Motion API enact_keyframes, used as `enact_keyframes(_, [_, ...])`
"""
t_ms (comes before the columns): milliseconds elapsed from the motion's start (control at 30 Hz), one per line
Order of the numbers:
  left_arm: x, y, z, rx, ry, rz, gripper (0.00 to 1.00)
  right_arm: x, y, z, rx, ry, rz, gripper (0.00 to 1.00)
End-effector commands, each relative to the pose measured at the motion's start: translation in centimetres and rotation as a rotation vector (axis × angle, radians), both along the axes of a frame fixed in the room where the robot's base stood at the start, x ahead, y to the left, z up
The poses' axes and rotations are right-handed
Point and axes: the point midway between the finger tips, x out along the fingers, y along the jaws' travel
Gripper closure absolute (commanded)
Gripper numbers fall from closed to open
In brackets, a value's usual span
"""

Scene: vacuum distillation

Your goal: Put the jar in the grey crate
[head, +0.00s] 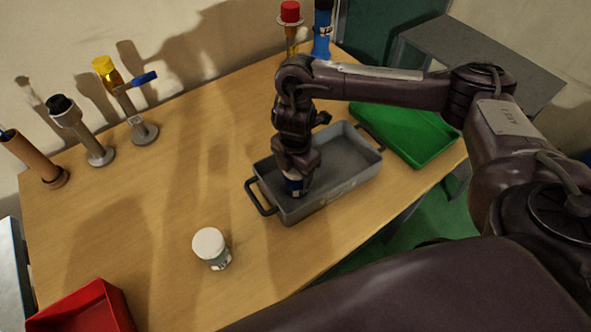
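The grey crate (337,187) stands on the wooden table, with a black handle at each end. My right gripper (294,178) reaches down into the left part of the crate. A jar with a white lid (211,247) stands upright on the table, to the left of the crate and nearer to me, apart from both. My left gripper is out of view.
A green tray (418,136) lies right of the crate. A red bin (84,312) is at the front left. Several stands with tubes line the back edge, including a yellow-topped one (124,88) and a red-topped one (290,28). The middle left of the table is clear.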

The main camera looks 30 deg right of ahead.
Motion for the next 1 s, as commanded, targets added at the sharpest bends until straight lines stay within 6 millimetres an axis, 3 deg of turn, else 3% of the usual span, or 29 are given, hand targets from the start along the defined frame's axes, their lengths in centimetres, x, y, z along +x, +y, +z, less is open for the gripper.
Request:
enact_keyframes(33, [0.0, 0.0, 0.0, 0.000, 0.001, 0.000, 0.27, 0.0, 0.0, 0.0, 0.000, 0.000, 0.000, 0.36])
enact_keyframes(167, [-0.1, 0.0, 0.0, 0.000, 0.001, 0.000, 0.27, 0.0, 0.0, 0.0, 0.000, 0.000, 0.000, 0.21])
enact_keyframes(533, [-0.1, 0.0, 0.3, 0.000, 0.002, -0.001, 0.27, 0.1, 0.0, 0.8, 0.000, -0.002, 0.000, 0.21])
enact_keyframes(1000, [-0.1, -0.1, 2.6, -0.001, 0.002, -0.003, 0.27, 0.2, 0.0, 9.3, -0.001, -0.006, 0.002, 0.21])
